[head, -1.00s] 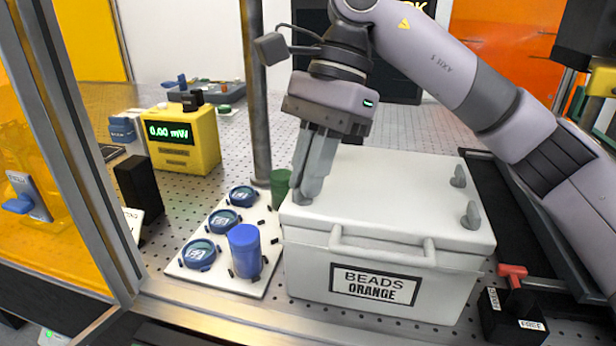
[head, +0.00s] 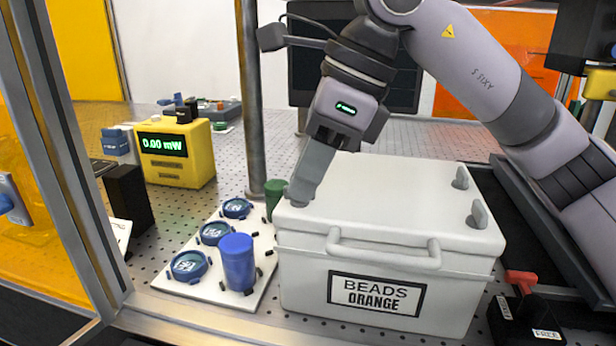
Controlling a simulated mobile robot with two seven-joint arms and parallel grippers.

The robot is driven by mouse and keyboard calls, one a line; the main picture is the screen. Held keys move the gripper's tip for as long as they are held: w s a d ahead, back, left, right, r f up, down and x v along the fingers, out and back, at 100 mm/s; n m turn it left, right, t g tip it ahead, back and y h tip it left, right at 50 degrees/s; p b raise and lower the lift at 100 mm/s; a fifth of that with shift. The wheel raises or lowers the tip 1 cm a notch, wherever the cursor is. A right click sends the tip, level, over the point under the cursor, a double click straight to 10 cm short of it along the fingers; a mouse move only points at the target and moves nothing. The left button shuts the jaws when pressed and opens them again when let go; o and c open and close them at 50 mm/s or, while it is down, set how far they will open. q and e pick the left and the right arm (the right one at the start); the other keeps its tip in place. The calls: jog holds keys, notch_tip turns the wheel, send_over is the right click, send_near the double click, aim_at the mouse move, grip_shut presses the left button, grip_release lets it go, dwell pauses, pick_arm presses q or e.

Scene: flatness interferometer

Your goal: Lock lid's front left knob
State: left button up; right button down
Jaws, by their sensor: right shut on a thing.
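The white box labelled BEADS ORANGE (head: 300,262) stands on the perforated table with its lid (head: 385,190) down. Two grey knobs, one behind the other, stand upright on the lid's right side (head: 461,177) (head: 478,214). My right gripper (head: 300,196) points down at the lid's front left corner and is shut on the front left knob, which its fingers mostly hide. I cannot tell that knob's exact angle. My left gripper is out of view.
A white board (head: 213,288) with several blue round pieces and a blue cylinder (head: 238,262) lies left of the box. A green cylinder (head: 274,196) and a metal post (head: 250,110) stand close to the gripper. A red-handled black block (head: 522,310) sits at right.

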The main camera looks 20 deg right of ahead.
aim_at(332, 208)
jog(key=shift+m+t, duration=0.3)
jog(key=shift+m, duration=0.3)
jog(key=c, duration=1.2)
grip_release()
jog(key=shift+c, duration=0.2)
jog(key=shift+r, duration=0.1)
jog(key=v, duration=0.7)
jog(key=shift+s+a, duration=0.15)
